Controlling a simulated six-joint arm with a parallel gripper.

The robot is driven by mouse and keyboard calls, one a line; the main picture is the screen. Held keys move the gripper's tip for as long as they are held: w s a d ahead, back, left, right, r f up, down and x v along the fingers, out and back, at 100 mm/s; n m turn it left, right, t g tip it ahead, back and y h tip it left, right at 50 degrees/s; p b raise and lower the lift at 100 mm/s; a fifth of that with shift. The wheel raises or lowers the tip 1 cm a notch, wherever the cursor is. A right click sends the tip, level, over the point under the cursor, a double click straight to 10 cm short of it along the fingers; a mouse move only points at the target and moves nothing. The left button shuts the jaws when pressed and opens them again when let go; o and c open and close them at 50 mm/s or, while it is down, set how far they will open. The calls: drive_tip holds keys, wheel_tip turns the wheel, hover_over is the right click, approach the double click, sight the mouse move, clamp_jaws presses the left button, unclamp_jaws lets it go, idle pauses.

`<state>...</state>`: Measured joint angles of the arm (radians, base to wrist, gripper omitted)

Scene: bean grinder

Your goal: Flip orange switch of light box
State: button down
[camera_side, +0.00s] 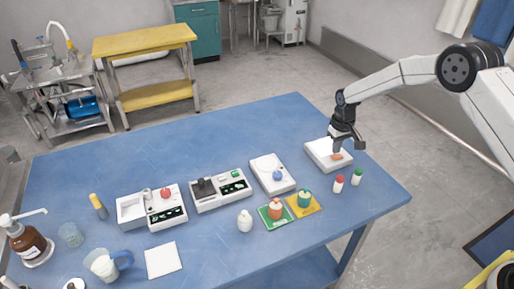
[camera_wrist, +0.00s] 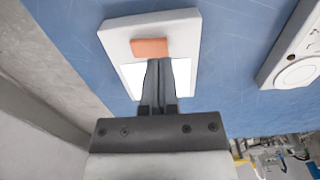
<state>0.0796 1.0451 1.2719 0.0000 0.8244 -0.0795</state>
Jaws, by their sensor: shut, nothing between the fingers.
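The light box (camera_side: 321,158) is a white box on the blue table, at the right end of the row of devices. Its orange switch (camera_side: 337,156) is a small block on the top face. In the wrist view the orange switch (camera_wrist: 150,48) lies just past my fingertips, on the box (camera_wrist: 180,22) with lit white panels beside my fingers. My gripper (camera_side: 357,147) is over the box, fingers together and empty. In the wrist view the fingertips (camera_wrist: 167,60) are at the near edge of the switch; I cannot tell whether they touch it.
A red-capped bottle (camera_side: 339,184) and a green-capped bottle (camera_side: 357,177) stand close in front. The blue table (camera_side: 235,130) is clear behind the devices.

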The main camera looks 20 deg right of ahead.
sight(335, 159)
drive_tip(key=shift+f, duration=1.05)
idle(0.9)
drive_tip(key=shift+r, duration=3.5)
drive_tip(key=shift+s+r, duration=0.1)
drive_tip(key=s+a+r+t, duration=0.1)
drive_tip(key=s+r, duration=0.1)
drive_tip(key=s, duration=0.7)
drive_tip(key=s+a+r, duration=0.2)
drive_tip(key=s+r, duration=0.1)
drive_tip(key=s, duration=0.6)
drive_tip(key=s+a+r+t, duration=0.1)
drive_tip(key=s+r, duration=0.1)
drive_tip(key=s, duration=0.7)
drive_tip(key=shift+s+a+r+t, duration=0.25)
drive_tip(key=shift+r+t, duration=0.05)
drive_tip(key=shift+r, duration=0.05)
